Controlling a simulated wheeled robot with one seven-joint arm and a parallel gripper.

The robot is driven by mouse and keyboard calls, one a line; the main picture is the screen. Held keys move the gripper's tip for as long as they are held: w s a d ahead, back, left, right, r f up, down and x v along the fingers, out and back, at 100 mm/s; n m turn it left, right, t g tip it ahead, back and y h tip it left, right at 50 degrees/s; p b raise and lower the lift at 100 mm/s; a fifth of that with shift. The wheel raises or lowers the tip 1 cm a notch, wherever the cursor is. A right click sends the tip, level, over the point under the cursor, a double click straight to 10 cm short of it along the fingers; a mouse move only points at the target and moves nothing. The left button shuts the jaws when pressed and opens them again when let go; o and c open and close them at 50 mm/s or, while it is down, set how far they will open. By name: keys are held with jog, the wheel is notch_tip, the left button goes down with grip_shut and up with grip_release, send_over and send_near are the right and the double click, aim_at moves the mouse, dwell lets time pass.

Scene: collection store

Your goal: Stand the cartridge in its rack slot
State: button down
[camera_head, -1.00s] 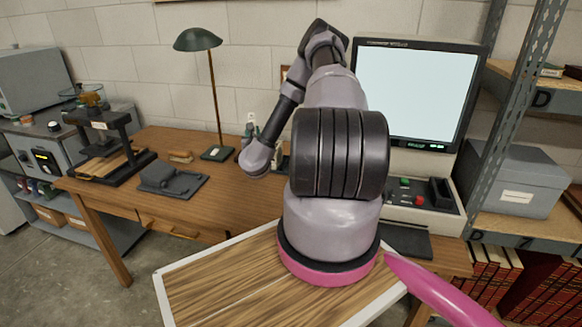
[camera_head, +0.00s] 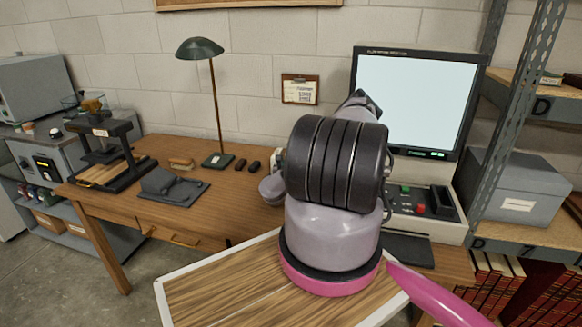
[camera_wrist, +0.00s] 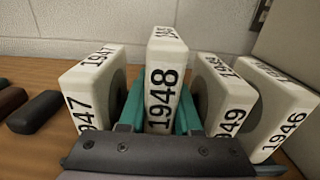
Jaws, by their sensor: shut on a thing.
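In the wrist view the white cartridge marked 1948 (camera_wrist: 164,88) stands upright between the teal fingers of my gripper (camera_wrist: 160,112), which is shut on it. Cartridge 1947 (camera_wrist: 92,88) is close on its left. Cartridges 1949 (camera_wrist: 222,92) and 1946 (camera_wrist: 275,105) are on its right. The top of 1948 shows higher in the picture than its neighbours. The rack and the foot of 1948 are hidden behind the gripper and cartridges, so I cannot tell whether it is seated. In the head view my arm hides the gripper and the held cartridge.
Dark blocks (camera_wrist: 36,112) lie on the desk left of the cartridges. In the head view a green lamp (camera_head: 218,160), a grey stand (camera_head: 172,187) and a press (camera_head: 105,150) are left of my arm. A large screen reader (camera_head: 415,100) stands right. The wall is close behind.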

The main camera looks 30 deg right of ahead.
jog(key=shift+f, duration=1.15)
jog(key=shift+f, duration=0.15)
jog(key=shift+f, duration=0.1)
